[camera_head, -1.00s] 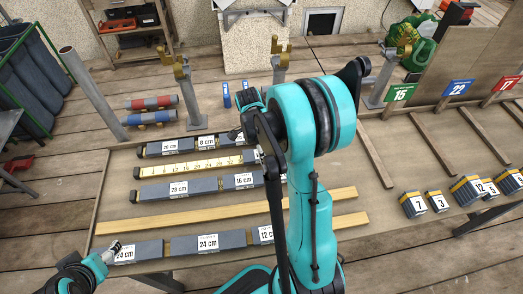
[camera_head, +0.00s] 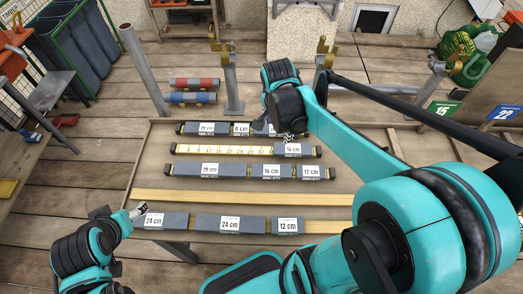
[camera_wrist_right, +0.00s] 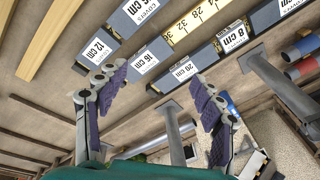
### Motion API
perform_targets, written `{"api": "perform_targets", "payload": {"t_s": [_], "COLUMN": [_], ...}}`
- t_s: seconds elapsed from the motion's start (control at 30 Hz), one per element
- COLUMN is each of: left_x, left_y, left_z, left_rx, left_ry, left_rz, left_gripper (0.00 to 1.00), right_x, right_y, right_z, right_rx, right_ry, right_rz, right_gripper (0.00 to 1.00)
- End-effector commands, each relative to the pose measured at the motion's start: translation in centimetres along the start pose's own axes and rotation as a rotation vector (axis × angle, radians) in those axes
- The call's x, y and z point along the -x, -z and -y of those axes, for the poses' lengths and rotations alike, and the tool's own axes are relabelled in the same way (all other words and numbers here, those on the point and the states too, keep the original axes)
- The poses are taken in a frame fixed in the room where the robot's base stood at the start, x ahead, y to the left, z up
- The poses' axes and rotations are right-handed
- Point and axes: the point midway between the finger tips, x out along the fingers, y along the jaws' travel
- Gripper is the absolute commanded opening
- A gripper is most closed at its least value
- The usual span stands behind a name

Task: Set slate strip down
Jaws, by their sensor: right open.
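A short grey slate strip (camera_head: 293,149) with a white label, 14 or 16 cm, lies at the right end of the yellow ruler row (camera_head: 222,150). The strip also shows in the right wrist view (camera_wrist_right: 147,62). My right gripper (camera_head: 288,138) is just beyond it in the head view. In the right wrist view its purple-padded fingers (camera_wrist_right: 158,82) are wide apart with nothing between them. My left gripper (camera_head: 140,210) is at the table's front left, by a 24 cm strip (camera_head: 165,221); its jaw opening is too small to judge.
Other rows hold slate strips: 20 and 8 cm at the back (camera_head: 207,129), 29, 16 and 12 cm in the middle (camera_head: 210,170), 24 and 12 cm in front (camera_head: 230,223). A bare yellow batten (camera_head: 240,196) lies between. Metal posts (camera_head: 232,85) stand behind the table.

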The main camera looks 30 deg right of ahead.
Motion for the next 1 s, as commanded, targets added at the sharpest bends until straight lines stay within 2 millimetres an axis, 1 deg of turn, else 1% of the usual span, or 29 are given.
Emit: {"api": "perform_targets", "payload": {"t_s": [0.03,0.1,0.2,0.3,0.43,0.5,0.6,1.0], "left_x": [0.0,0.0,0.0,0.0,0.0,0.0,0.0,0.0], "left_y": [0.0,0.0,0.0,0.0,0.0,0.0,0.0,0.0], "left_z": [0.0,0.0,0.0,0.0,0.0,0.0,0.0,0.0], "left_rx": [0.0,0.0,0.0,0.0,0.0,0.0,0.0,0.0], "left_ry": [0.0,0.0,0.0,0.0,0.0,0.0,0.0,0.0], "left_rz": [0.0,0.0,0.0,0.0,0.0,0.0,0.0,0.0], "left_gripper": [0.67,0.67,0.67,0.67,0.67,0.67,0.67,0.67], "right_x": [1.1,2.4,3.6,4.3,4.7,4.7,4.8,4.8], "right_y": [-1.8,-3.8,-6.6,-8.9,-10.9,-11.6,-12.0,-12.0], "right_z": [-0.8,-1.5,-2.6,-3.8,-4.8,-5.2,-5.4,-5.4], "right_rx": [0.149,0.373,0.68,0.946,1.192,1.274,1.334,1.345], "right_ry": [0.052,0.13,0.236,0.322,0.398,0.421,0.436,0.438], "right_rz": [-0.006,-0.027,-0.079,-0.147,-0.23,-0.263,-0.29,-0.295], "right_gripper": [0.67,0.67,0.67,0.67,0.67,0.67,0.67,0.67]}}
